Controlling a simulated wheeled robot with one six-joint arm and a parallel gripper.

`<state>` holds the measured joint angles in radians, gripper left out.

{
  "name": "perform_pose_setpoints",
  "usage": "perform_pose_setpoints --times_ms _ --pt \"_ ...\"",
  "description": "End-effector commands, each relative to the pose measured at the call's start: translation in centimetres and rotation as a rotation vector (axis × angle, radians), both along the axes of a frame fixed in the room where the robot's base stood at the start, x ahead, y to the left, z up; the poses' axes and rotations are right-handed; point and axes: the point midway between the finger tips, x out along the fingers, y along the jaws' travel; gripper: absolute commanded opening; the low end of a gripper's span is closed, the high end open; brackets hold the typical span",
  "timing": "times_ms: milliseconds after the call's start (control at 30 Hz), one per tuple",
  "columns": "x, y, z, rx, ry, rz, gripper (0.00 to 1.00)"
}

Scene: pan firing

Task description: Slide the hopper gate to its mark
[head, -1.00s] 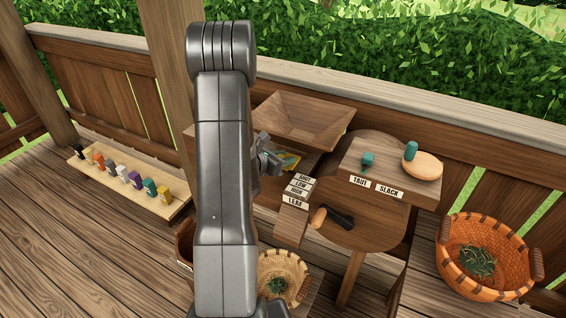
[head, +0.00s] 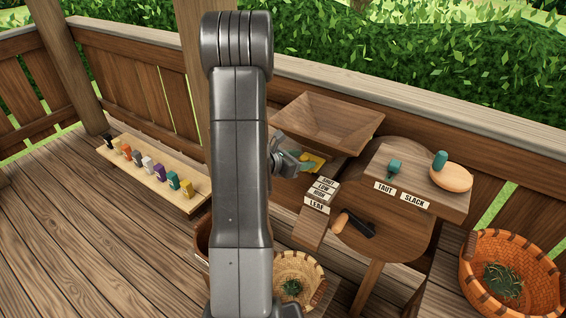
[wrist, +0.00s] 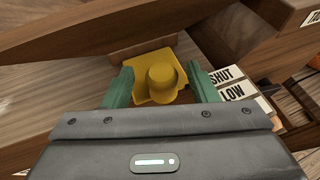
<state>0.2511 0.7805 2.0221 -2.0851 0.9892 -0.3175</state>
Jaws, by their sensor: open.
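The wooden hopper (head: 325,128) stands behind the table, and a yellow gate (head: 317,158) sits under it, partly hidden by my gripper. In the wrist view the gate (wrist: 150,97) is a yellow plate with a round upright knob (wrist: 162,83). My gripper (head: 308,165) is open. In the wrist view its two green fingers lie left and right of the knob, with visible gaps on both sides. Stacked white labels (head: 322,188) stand right of the gate.
A wooden block (head: 415,178) labelled TAUT and SLACK stands right. A dark tool with a wooden handle (head: 342,221) lies on the round table. Baskets stand at lower right (head: 510,275) and below the table (head: 295,275). Colored pieces line a board (head: 150,176) at left.

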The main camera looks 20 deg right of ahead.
Motion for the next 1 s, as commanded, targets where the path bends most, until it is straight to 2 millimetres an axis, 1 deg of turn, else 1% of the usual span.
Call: perform_pose_setpoints --times_ms 33,200,300,433,600,1000 --pt "-0.3 1.2 0.4 0.0 -0.002 0.007 0.53" --pt "-1.7 4.1 1.7 0.0 -0.003 0.006 0.53" --pt "-2.3 5.6 2.5 0.0 -0.003 0.006 0.53" --pt "-3.0 7.0 3.1 0.0 -0.002 0.004 0.53" --pt "-3.5 8.0 3.6 -0.001 -0.001 0.002 0.53" --pt "-3.6 8.2 3.7 0.0 -0.001 0.0 0.53"
